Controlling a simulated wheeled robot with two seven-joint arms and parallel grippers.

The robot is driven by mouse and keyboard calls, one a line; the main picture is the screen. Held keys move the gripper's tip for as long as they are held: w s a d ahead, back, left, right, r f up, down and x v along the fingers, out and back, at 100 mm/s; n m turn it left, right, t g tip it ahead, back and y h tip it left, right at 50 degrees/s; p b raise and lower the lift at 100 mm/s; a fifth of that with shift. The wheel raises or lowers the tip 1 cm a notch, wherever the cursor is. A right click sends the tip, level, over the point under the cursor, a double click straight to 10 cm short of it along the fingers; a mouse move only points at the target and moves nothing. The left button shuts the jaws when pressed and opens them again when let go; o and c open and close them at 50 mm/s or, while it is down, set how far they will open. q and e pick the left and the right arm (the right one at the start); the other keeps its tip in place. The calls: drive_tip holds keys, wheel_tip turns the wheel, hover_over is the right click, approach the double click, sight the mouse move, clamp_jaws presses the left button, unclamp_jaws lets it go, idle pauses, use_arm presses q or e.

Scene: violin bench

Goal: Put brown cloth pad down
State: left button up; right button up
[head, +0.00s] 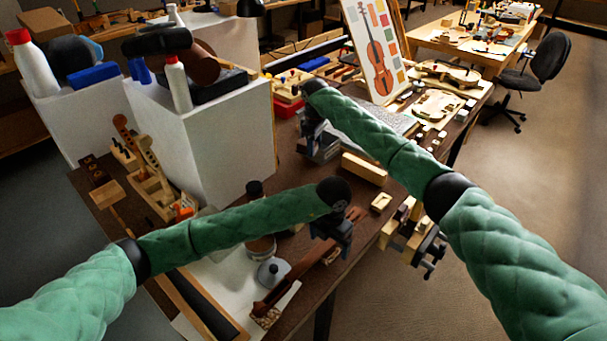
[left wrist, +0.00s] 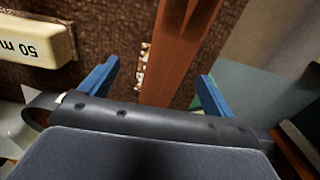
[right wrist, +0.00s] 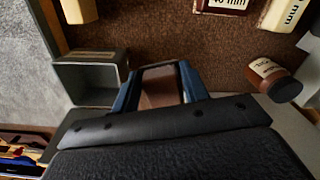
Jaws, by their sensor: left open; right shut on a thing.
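The brown cloth pad (right wrist: 160,88) is between the two blue fingers of my right gripper (right wrist: 158,85), which is shut on it. In the head view my right gripper (head: 318,140) is at the back of the bench, over a grey box; I cannot make out the pad there. My left gripper (head: 336,238) is open above the front part of the bench. In the left wrist view its blue fingers (left wrist: 155,85) stand apart, with a long reddish-brown wooden piece (left wrist: 178,45) between them in the picture. I cannot tell whether they touch it.
The open grey box (right wrist: 90,76) is just left of my right gripper, and a small brown jar (right wrist: 268,78) is to its right. Wooden blocks (head: 364,168) lie between my grippers. A tall white box (head: 225,135) stands at the left. Bare brown bench top shows around the blocks.

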sight(309, 176)
drive_tip(key=a+m, duration=0.1)
drive_tip(key=f+m, duration=0.1)
drive_tip(key=m, duration=0.1)
drive_tip(key=shift+w+a+f, duration=0.25)
drive_tip(key=shift+w+a, duration=0.15)
drive_tip(key=shift+f, duration=4.9)
drive_tip(key=shift+f, duration=0.15)
drive_tip(key=o, duration=1)
drive_tip(key=shift+o, duration=0.2)
wheel_tip(309, 176, up, 12)
drive_tip(key=shift+r, duration=0.15)
